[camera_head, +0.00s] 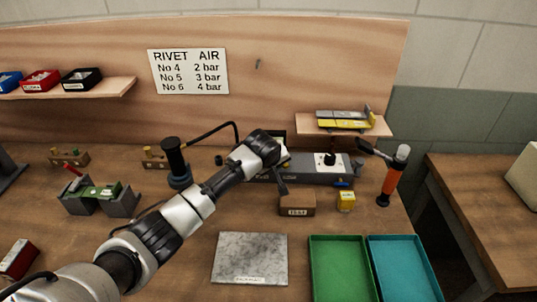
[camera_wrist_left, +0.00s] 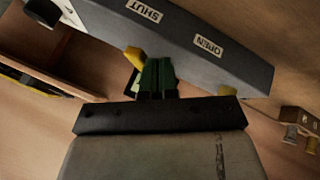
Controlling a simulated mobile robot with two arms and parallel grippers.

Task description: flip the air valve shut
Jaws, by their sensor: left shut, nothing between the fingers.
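The grey air-line bar (camera_head: 318,168) lies along the back of the bench. In the left wrist view the bar (camera_wrist_left: 180,38) runs diagonally, with a SHUT label (camera_wrist_left: 144,11) and an OPEN label (camera_wrist_left: 208,46). A yellow piece (camera_wrist_left: 134,56), perhaps the valve handle, shows at the bar's edge beside my fingertips; another yellow piece (camera_wrist_left: 226,90) shows further right. I cannot tell which one is the valve lever. My left gripper (camera_wrist_left: 155,66) is shut and empty, its dark green fingers close to the bar; contact is unclear. In the head view my wrist hides part of the bar.
A brown labelled box (camera_head: 297,204) and a yellow block (camera_head: 346,201) stand in front of the bar. An orange-handled tool (camera_head: 391,177) stands at right. A dark cylinder tool (camera_head: 176,162) stands left of my wrist. A grey plate (camera_head: 250,259) and green tray (camera_head: 340,268) lie in front.

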